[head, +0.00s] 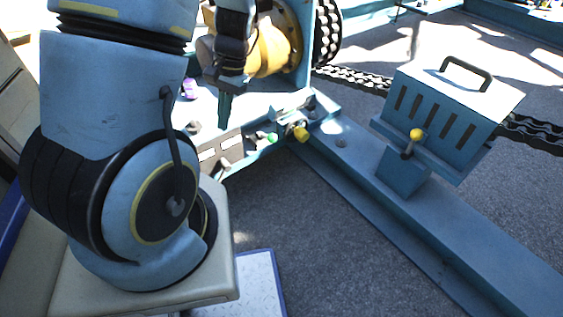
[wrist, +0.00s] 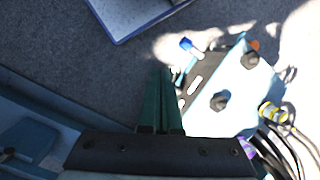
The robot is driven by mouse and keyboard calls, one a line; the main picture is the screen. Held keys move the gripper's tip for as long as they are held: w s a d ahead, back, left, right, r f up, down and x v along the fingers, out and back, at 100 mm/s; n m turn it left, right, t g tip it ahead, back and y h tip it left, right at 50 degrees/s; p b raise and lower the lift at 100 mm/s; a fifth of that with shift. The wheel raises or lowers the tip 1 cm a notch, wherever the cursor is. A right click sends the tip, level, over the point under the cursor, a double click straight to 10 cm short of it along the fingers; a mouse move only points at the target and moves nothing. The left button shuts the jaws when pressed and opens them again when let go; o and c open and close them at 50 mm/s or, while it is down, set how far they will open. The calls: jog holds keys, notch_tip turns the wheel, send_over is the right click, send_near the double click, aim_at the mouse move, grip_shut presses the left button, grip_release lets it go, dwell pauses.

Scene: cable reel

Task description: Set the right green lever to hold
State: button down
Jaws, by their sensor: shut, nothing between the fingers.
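A small green knob (head: 271,137), which looks like the end of a green lever, shows in the head view on the front edge of a white and blue panel (head: 235,140). I cannot tell its setting or read any hold mark. My gripper (head: 224,110) is shut and empty, pointing down above the panel, left of the green knob. In the wrist view its teal fingers (wrist: 160,95) lie together, left of the panel (wrist: 235,95) with its black slotted strip. No green lever can be made out clearly there.
A yellow knob (head: 301,134) sits right of the green one. A blue slotted box (head: 450,105) with a yellow-tipped lever (head: 416,135) stands on the blue beam (head: 365,180). The yellow reel (head: 270,48) and chain (head: 355,78) are behind. Grey floor in front is open.

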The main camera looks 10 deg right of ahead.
jog(key=w+d+f+m+t+y+b, duration=0.25)
jog(key=f+b, duration=0.25)
jog(key=f, duration=0.4)
jog(key=w+d+f+m+t+y+b, duration=0.1)
jog(key=w+f+m+y+b, duration=0.25)
jog(key=f, duration=0.55)
jog(key=w+d+f+m+t+y+b, duration=0.15)
jog(key=f+m+b, duration=0.25)
jog(key=f+b, duration=0.4)
jog(key=d+f+m+t+b, duration=0.5)
jog(key=d+t, duration=0.1)
jog(key=d, duration=0.4)
jog(key=d+f+m+t+b, duration=0.5)
jog(key=d+t, duration=0.1)
jog(key=d, duration=0.4)
jog(key=shift+d+m, duration=0.25)
jog(key=shift+m, duration=0.15)
jog(key=shift+w, duration=0.15)
jog(key=r+b+x, duration=0.2)
jog(key=b+x, duration=0.2)
jog(key=x, duration=0.9)
jog(key=shift+r+b, duration=0.35)
jog(key=shift+b, duration=0.05)
